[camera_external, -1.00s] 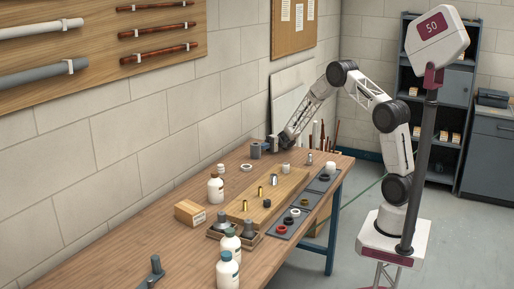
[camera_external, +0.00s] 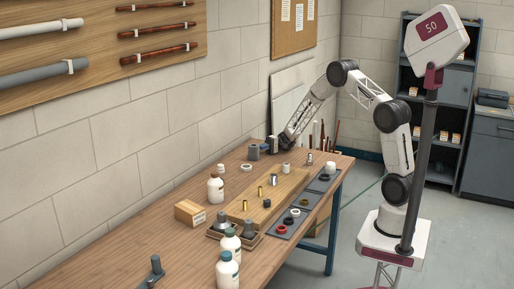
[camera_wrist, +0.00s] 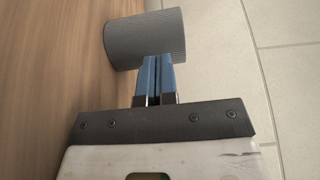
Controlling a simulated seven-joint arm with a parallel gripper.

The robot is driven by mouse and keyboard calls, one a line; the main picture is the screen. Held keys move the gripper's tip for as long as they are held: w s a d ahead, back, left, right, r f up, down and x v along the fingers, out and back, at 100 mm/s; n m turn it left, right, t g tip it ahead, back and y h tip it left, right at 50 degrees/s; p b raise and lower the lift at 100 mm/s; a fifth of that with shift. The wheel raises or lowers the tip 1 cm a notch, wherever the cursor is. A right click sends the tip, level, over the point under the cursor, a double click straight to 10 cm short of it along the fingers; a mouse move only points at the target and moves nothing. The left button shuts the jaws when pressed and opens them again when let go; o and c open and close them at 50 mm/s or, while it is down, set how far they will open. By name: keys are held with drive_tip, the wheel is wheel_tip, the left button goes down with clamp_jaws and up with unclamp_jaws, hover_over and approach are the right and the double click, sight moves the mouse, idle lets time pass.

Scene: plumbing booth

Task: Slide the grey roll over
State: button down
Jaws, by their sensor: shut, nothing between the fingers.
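My gripper (camera_external: 264,149) is low over the bench, just right of the roll. In the wrist view its blue fingers (camera_wrist: 158,62) are pressed together and empty. Their tips meet the roll's near side in the picture; whether they touch it or a small gap remains, I cannot tell.
A white ring (camera_external: 246,167) and white bottles (camera_external: 216,188) are on the bench nearer the camera. A wooden board (camera_external: 262,205) with small fittings lies right of them. The wall (camera_wrist: 260,60) runs close along the roll's side.

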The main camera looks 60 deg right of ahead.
drive_tip(key=shift+w+d, duration=0.25)
drive_tip(key=shift+d, duration=0.35)
drive_tip(key=shift+w+d, duration=0.2)
drive_tip(key=shift+d, duration=0.35)
drive_tip(key=v, duration=0.9)
drive_tip(key=shift+s+d+r, duration=0.1)
drive_tip(key=shift+s+d, duration=0.15)
drive_tip(key=shift+d, duration=0.05)
